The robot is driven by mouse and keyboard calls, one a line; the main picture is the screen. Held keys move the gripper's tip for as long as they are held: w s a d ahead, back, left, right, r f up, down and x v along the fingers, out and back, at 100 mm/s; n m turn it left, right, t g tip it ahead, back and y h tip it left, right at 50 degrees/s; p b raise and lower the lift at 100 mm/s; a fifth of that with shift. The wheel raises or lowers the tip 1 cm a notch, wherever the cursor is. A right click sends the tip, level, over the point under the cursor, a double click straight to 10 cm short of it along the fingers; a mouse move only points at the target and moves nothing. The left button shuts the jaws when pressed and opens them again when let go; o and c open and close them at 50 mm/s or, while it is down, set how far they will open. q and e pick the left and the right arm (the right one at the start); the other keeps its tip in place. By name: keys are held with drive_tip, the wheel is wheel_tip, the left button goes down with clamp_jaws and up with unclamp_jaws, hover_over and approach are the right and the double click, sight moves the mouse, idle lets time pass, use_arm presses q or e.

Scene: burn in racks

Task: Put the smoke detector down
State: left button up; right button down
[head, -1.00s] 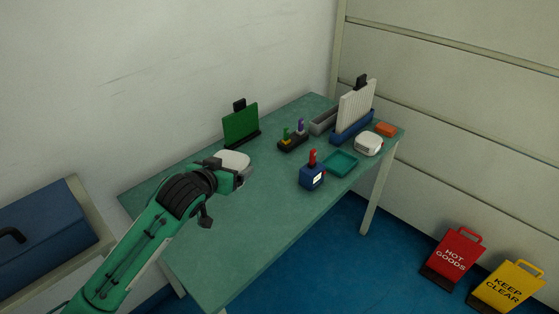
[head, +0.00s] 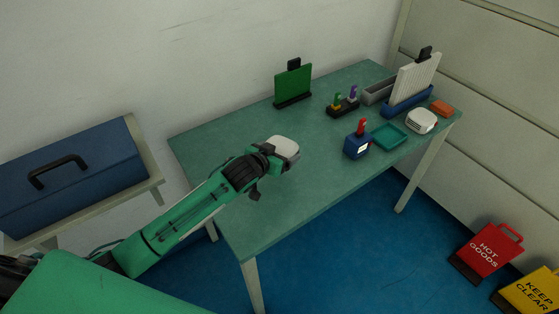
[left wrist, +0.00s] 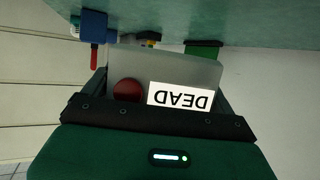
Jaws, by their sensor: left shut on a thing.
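My left gripper (head: 274,157) is shut on a smoke detector (head: 284,146), a pale rounded block. It holds it over the left-middle part of the green table (head: 225,180); I cannot tell from the head view how high. In the left wrist view the detector (left wrist: 190,70) sits between the fingers and shows a red button and a white label reading "DEAD", upside down. A second white detector-like unit (head: 421,122) stands at the table's right end. My right gripper is not in view.
A green board (head: 293,87) stands at the back. A blue block with a red top (head: 357,147), a teal tray (head: 390,137), a small dark stand (head: 342,107) and a blue rack (head: 408,101) occupy the right. A blue toolbox (head: 75,175) is at left. The table's front middle is clear.

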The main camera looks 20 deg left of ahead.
use_arm(q)
drive_tip(key=shift+f, duration=2.3)
drive_tip(key=shift+f, duration=0.6)
drive_tip(key=o, duration=0.9)
drive_tip(key=shift+s, duration=0.1)
drive_tip(key=shift+r, duration=0.45)
drive_tip(key=shift+s+r, duration=0.15)
drive_tip(key=shift+s, duration=0.05)
drive_tip(key=v, duration=1.1)
drive_tip(key=shift+s+a+r+b, duration=0.15)
drive_tip(key=shift+s+a+b, duration=0.05)
drive_tip(key=shift+b, duration=0.25)
